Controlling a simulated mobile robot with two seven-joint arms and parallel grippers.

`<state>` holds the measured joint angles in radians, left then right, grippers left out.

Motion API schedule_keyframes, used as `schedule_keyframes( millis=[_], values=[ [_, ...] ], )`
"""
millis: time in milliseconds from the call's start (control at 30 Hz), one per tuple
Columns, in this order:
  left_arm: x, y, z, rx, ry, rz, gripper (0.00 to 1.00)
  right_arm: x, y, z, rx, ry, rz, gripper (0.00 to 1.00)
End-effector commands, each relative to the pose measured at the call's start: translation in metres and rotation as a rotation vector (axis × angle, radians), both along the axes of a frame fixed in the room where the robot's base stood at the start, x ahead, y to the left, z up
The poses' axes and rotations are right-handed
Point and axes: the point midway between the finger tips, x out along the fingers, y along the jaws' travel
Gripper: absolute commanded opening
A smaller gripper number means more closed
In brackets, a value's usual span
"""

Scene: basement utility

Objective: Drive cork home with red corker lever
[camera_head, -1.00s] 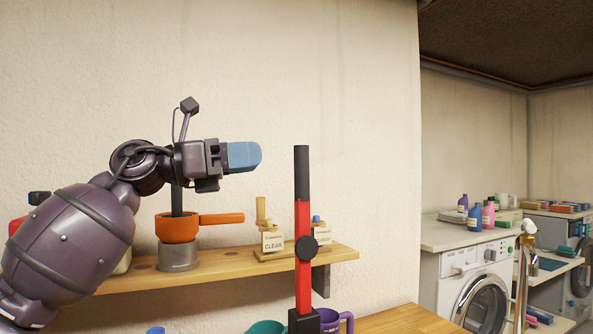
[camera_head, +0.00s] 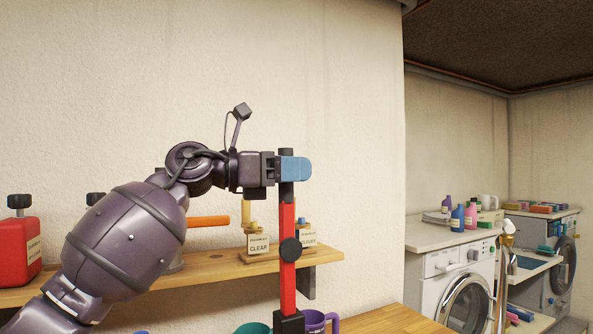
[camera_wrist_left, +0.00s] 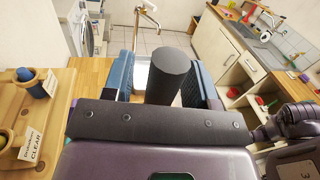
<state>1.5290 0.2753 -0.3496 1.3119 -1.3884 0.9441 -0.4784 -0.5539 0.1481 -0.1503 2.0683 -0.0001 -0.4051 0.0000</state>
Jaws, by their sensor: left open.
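The red corker lever (camera_head: 288,240) stands upright near the middle of the head view, with a round black knob on its side and a black grip at its top. My left gripper (camera_head: 295,170) is at the black grip, and its blue fingers overlap it in the picture. In the left wrist view the grip (camera_wrist_left: 168,72) stands between the two open blue fingers, with a gap visible on its left side. I cannot tell whether either finger touches it. The cork and the bottle do not show.
A wooden wall shelf (camera_head: 205,270) behind the lever holds a red canister (camera_head: 18,250), an orange-handled item (camera_head: 208,221) and small labelled holders (camera_head: 258,242). A purple mug (camera_head: 316,321) is beside the lever's base. A washing machine (camera_head: 465,285) stands at right.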

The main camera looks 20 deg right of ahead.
Motion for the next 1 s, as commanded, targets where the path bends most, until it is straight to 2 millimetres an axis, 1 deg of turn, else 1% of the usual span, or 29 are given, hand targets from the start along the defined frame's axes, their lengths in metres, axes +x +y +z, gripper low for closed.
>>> schedule_keyframes(
  millis=[133,400,733,767,1000],
  values=[
    [-0.0001,-0.0064,-0.0001,0.000,0.001,0.000,0.53,-0.0009,-0.0002,-0.0006,0.000,0.002,0.000,0.56],
    [-0.0001,-0.0070,-0.0001,0.000,0.000,0.000,0.53,-0.0041,-0.0008,-0.0020,0.000,0.009,-0.002,0.56],
    [-0.0001,-0.0067,-0.0001,0.000,0.000,0.000,0.02,-0.0053,-0.0010,-0.0024,-0.001,0.012,-0.003,0.56],
    [-0.0001,-0.0067,-0.0001,0.000,0.000,0.000,0.00,-0.0053,-0.0010,-0.0024,-0.001,0.012,-0.003,0.56],
    [-0.0009,-0.0068,0.0001,0.002,-0.006,0.000,0.00,-0.0051,-0.0011,-0.0019,-0.001,0.011,-0.003,0.56]
  ],
)
